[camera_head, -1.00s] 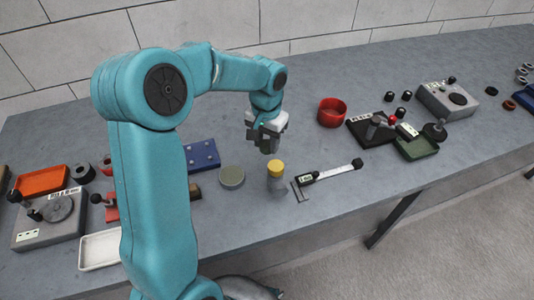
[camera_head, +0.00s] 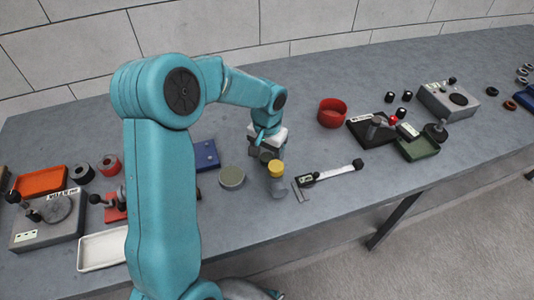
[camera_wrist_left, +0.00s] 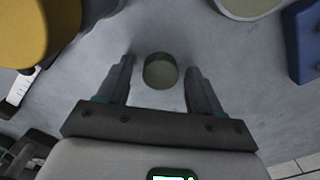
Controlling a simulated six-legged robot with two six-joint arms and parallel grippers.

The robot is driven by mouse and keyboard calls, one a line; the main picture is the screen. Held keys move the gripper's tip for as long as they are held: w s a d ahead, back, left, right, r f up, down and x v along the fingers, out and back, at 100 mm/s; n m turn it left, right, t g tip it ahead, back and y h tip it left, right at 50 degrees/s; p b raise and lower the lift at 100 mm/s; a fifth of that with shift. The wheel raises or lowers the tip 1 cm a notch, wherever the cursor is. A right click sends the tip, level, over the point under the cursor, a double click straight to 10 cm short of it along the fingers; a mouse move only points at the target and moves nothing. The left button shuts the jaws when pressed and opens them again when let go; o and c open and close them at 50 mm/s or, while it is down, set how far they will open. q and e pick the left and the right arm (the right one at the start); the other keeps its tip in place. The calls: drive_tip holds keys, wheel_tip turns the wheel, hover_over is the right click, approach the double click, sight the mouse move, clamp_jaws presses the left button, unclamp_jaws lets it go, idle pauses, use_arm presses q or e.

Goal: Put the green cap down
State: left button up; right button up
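The green cap (camera_wrist_left: 160,71) is a small dark cylinder with a paler green top. In the left wrist view it stands on the grey table between my left gripper's fingers, with a gap on each side. My left gripper (camera_wrist_left: 159,82) is open around it, and nothing is held. In the head view my left gripper (camera_head: 264,154) is low over the table, just behind the yellow-topped grey cylinder (camera_head: 277,170); the cap is hard to make out there. My right gripper is not in view.
The yellow-topped cylinder also shows close by in the left wrist view (camera_wrist_left: 38,30). A round grey-green disc (camera_head: 232,177) and a blue block (camera_head: 206,155) lie to the left. A caliper-like tool (camera_head: 330,173) lies to the right. A red ring-shaped container (camera_head: 332,112) stands further back.

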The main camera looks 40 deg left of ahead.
sight(267, 158)
use_arm(q)
drive_tip(key=shift+r, duration=0.1)
drive_tip(key=shift+r+p, duration=0.25)
drive_tip(key=shift+p, duration=0.05)
wheel_tip(267, 158, up, 12)
drive_tip(key=shift+f+p, duration=0.15)
drive_tip(key=shift+p, duration=0.2)
